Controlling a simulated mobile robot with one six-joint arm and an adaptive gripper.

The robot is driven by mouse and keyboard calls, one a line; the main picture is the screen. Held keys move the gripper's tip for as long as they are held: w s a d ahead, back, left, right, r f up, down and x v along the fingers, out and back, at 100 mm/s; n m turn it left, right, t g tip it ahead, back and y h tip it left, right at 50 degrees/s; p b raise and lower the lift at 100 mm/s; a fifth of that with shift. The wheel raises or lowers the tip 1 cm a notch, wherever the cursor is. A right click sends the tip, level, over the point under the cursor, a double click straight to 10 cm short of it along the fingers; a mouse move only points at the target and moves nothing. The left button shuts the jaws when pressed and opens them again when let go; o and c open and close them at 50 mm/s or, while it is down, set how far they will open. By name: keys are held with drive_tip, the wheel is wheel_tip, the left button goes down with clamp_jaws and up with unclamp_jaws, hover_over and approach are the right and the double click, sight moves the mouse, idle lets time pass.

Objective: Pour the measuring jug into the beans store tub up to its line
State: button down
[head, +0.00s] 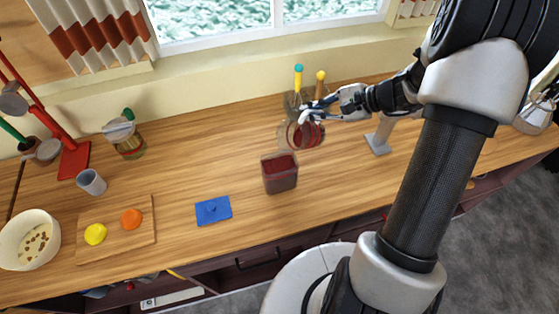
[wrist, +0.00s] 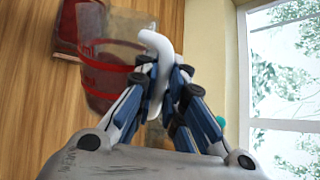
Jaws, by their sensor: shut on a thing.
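The measuring jug (head: 311,134) is clear with red markings and dark red contents. My gripper (head: 322,116) is shut on its white handle (wrist: 158,48) and holds it behind and slightly right of the tub. The jug looks tilted to the left in the head view; no falling stream shows. The beans store tub (head: 280,181), clear and square, stands open on the counter with dark red beans inside. Its fill line cannot be made out. The jug (wrist: 108,60) fills the left of the wrist view, with part of the tub (wrist: 66,28) beyond it.
A blue lid (head: 213,210) lies left of the tub. Further left are a board (head: 118,239) with yellow and orange pieces, a grey cup (head: 91,182), a jar (head: 127,142), a red stand (head: 74,160) and a bowl (head: 28,262). A utensil holder (head: 293,103) stands behind the jug.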

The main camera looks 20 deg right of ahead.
sight(308, 112)
drive_tip(key=shift+s+a+r+n+h+b, duration=0.1)
drive_tip(key=shift+s+a+n+h+b, duration=0.15)
drive_tip(key=shift+a+h+b, duration=0.35)
idle(1.6)
drive_tip(key=shift+s+a+r+n+t+h, duration=0.3)
drive_tip(key=shift+a+r+n+h, duration=0.15)
drive_tip(key=shift+a+r+h, duration=0.3)
idle(1.8)
drive_tip(key=shift+s+a+r+n+t+h+b, duration=0.2)
drive_tip(key=shift+a+r+h+b, duration=0.3)
drive_tip(key=shift+b, duration=0.5)
drive_tip(key=shift+s+a+r+n+t+h+b, duration=0.15)
drive_tip(key=shift+s+a+r+n+b, duration=0.15)
drive_tip(key=shift+a+b, duration=0.55)
idle(1.4)
